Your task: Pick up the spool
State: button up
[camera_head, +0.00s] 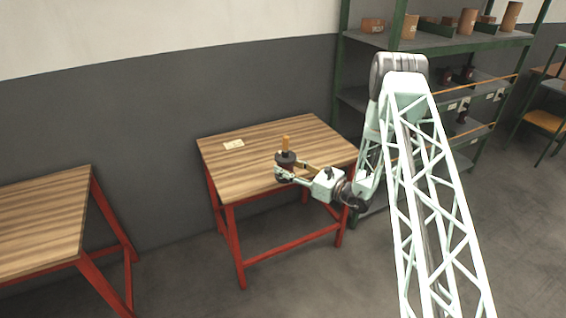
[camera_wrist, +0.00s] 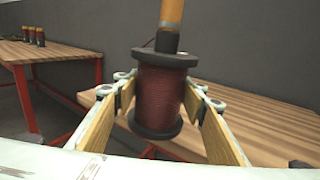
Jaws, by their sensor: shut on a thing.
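The spool (camera_wrist: 160,95) is a dark red wound coil between black flanges. An orange-brown rod stands up from its top. In the wrist view it is upright between the two fingers of my gripper (camera_wrist: 162,98), which is shut on it. In the head view the spool (camera_head: 286,160) shows small near the front of the wooden table, with my gripper (camera_head: 284,173) at it from the right. I cannot tell whether the spool's base touches the tabletop.
The wooden table (camera_head: 255,148) has red legs and a pale label (camera_head: 234,144) on top. A second wooden table (camera_head: 40,215) stands at the left. A green shelf (camera_head: 420,42) with boxes and cylinders stands at the back right. The wrist view shows several spools (camera_wrist: 34,35) on another table.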

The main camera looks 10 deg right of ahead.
jog(key=shift+s+r, duration=0.1)
jog(key=shift+s, duration=0.5)
jog(key=shift+s, duration=0.1)
dwell(0.3)
